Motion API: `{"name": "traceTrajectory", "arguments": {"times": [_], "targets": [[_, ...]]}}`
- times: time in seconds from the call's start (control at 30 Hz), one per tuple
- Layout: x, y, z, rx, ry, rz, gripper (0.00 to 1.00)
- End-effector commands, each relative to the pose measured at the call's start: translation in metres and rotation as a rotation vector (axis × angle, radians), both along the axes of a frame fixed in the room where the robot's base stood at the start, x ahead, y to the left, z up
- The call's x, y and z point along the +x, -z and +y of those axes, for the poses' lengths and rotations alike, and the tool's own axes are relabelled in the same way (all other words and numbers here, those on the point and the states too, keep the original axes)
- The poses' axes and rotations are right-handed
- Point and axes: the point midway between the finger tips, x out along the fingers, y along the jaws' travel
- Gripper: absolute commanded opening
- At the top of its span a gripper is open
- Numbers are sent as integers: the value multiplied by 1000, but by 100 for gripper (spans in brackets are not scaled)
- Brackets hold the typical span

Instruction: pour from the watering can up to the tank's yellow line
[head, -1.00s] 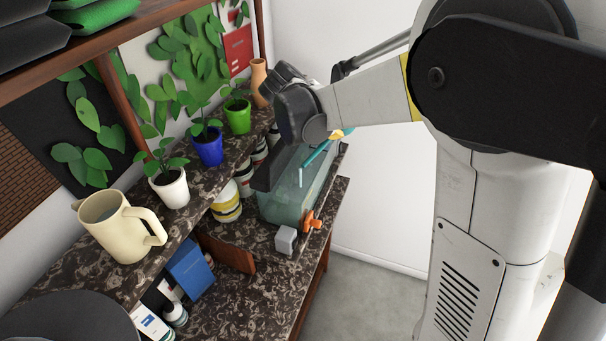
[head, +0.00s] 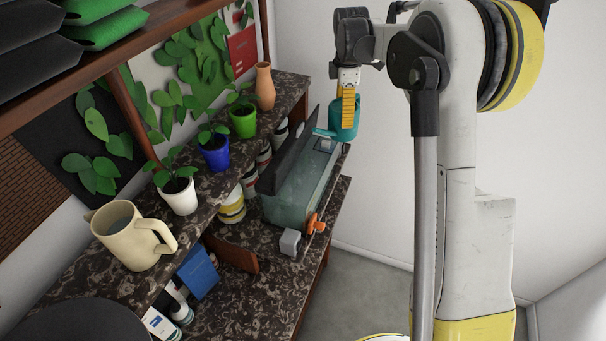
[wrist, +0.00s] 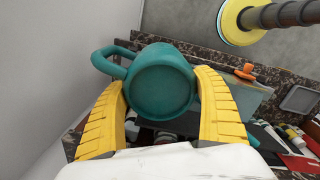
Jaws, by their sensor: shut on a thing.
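The teal watering can (head: 343,121) hangs in my gripper (head: 348,100) at the tank's far right end in the head view. It looks roughly upright, its spout (head: 324,133) pointing left over the tank's far end. In the wrist view, the can's round teal end (wrist: 160,88) sits between the two yellow fingers, which are shut on it. The glass tank (head: 292,207) stands on the lower marble counter, with a dark panel along its back. No stream shows from the spout. I cannot make out the yellow line or the water level.
An orange valve (head: 316,224) and a grey block (head: 290,241) are at the tank's near end. Potted plants, a cream jug (head: 131,241) and a terracotta vase (head: 264,87) line the upper shelf. Striped jars stand behind the tank. The floor to the right is clear.

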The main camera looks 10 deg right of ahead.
Motion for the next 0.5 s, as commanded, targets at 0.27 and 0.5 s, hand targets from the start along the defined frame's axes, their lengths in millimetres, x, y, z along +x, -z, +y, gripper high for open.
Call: {"name": "traceTrajectory", "arguments": {"times": [0.27, 0.5], "targets": [[3, -5, -4, 50, 0, 41, 37], [3, -33, -4, 51, 0, 42, 37]]}}
